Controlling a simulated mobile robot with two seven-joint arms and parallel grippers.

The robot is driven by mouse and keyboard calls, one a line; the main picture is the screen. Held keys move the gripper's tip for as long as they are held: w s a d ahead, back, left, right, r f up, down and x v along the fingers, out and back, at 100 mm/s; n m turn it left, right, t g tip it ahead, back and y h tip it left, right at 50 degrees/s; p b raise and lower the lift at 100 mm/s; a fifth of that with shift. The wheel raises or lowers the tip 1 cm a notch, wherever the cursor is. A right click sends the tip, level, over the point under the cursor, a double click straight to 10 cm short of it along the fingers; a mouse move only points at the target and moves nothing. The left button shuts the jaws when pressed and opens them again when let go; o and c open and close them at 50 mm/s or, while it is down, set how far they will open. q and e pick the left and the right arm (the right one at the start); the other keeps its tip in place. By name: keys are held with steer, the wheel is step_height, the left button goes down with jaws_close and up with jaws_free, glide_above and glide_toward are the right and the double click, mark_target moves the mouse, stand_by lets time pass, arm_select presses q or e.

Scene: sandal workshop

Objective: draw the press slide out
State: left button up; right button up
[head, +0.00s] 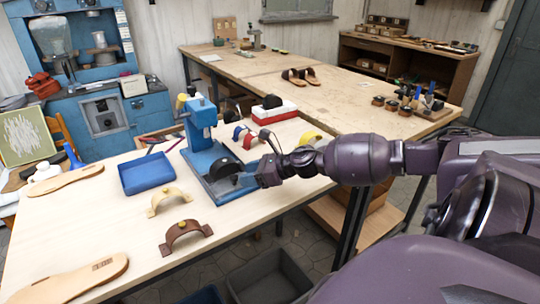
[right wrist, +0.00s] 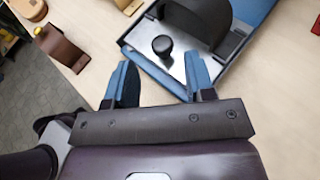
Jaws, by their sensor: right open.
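The blue press (head: 203,118) stands on the near table with its base toward me. Its slide, a grey metal plate (right wrist: 143,42), carries a black curved form (right wrist: 212,18) and a round black knob (right wrist: 162,45). The black form (head: 222,170) also shows in the head view, low in front of the press column. My right gripper (head: 266,174) is at the right side of the press base. In the right wrist view my right gripper (right wrist: 158,72) is open, its blue fingers apart, with the knob just beyond and between the fingertips. Nothing is between the fingers. My left gripper is not in view.
A blue tray (head: 146,176) lies left of the press. A tan strap (head: 168,200) and a brown strap (head: 186,236) stand in front of it. Tan soles (head: 70,280) lie at the left. A grey bin (head: 270,278) is on the floor below the table edge.

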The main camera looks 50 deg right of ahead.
steer(key=v, duration=0.7)
steer(key=shift+s, duration=0.15)
stand_by(0.7)
